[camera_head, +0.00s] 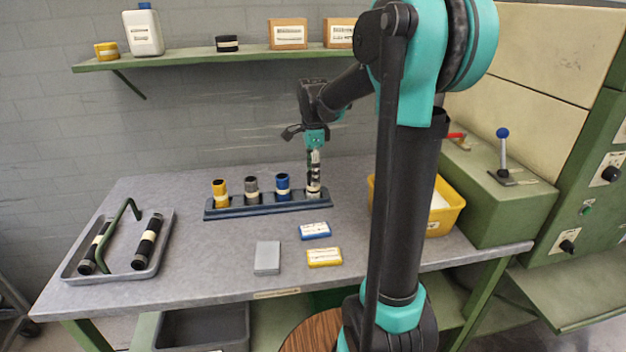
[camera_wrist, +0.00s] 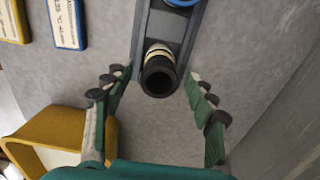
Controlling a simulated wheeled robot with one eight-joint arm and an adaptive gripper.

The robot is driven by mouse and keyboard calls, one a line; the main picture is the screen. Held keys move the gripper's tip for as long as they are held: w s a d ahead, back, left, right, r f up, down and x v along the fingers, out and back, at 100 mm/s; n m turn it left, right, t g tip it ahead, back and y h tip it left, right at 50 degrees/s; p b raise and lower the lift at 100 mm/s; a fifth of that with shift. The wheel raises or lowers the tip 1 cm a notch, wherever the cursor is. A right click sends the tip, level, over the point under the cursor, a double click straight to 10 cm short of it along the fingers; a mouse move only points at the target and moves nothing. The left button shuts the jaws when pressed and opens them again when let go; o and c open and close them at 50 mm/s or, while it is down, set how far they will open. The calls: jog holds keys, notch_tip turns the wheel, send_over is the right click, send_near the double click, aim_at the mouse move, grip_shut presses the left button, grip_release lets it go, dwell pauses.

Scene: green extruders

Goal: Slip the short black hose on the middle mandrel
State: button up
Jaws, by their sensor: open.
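A dark rack (camera_head: 268,208) on the table holds a row of upright pieces: yellow (camera_head: 220,195), dark grey (camera_head: 251,190) and blue (camera_head: 283,187). A black tube with a cream band (camera_wrist: 158,72) stands at its end nearest my gripper, seen from above in the wrist view. My gripper (camera_head: 314,172) is over that right end. In the wrist view my gripper (camera_wrist: 160,98) is open, with a finger on each side of the tube and gaps between. In the head view the fingers partly hide the tube. I cannot tell which piece is the middle mandrel.
A grey tray (camera_head: 118,262) at the left holds two longer black hoses and a green bent handle. A yellow bin (camera_head: 450,208) stands at the right. Small blue (camera_head: 315,231), yellow (camera_head: 324,257) and grey (camera_head: 267,257) boxes lie in front of the rack.

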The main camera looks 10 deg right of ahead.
notch_tip(320, 180, up, 10)
jog(key=shift+f, duration=0.2)
dwell(0.3)
